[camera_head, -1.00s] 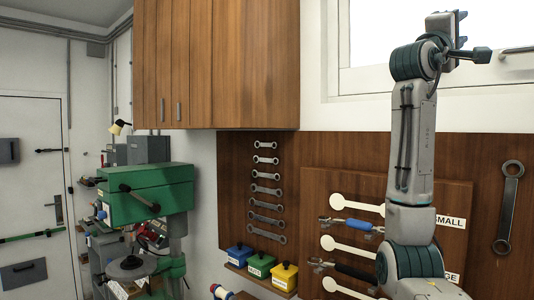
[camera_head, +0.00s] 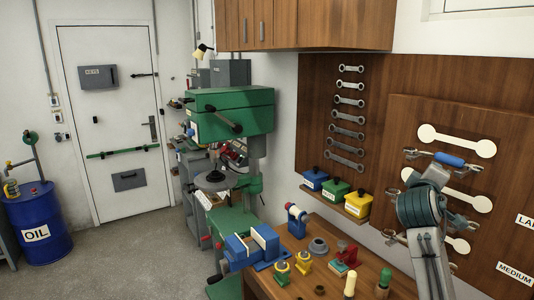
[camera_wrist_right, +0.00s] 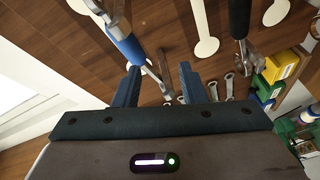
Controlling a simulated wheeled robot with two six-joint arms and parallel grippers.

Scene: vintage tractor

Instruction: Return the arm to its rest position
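My right arm (camera_head: 425,210) rises from the lower right in the head view, in front of the tool board. Its gripper is mostly hidden behind the arm there. In the right wrist view, my right gripper (camera_wrist_right: 160,80) has its two dark blue fingers apart with nothing held between them. A blue-handled tool (camera_wrist_right: 125,42) is close beyond the left finger in that view, and a black-handled tool (camera_wrist_right: 239,20) is farther right. The blue-handled tool (camera_head: 448,158) also shows on the board in the head view, just above the arm's end. My left gripper is not in view.
The wooden board (camera_head: 500,180) carries white wrench outlines. Several wrenches (camera_head: 347,115) hang to its left. Blue, green and yellow boxes (camera_head: 357,204) sit on a shelf above the bench (camera_head: 330,262). A green drill press (camera_head: 232,115) and blue oil drum (camera_head: 38,222) stand left. Open floor lies between.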

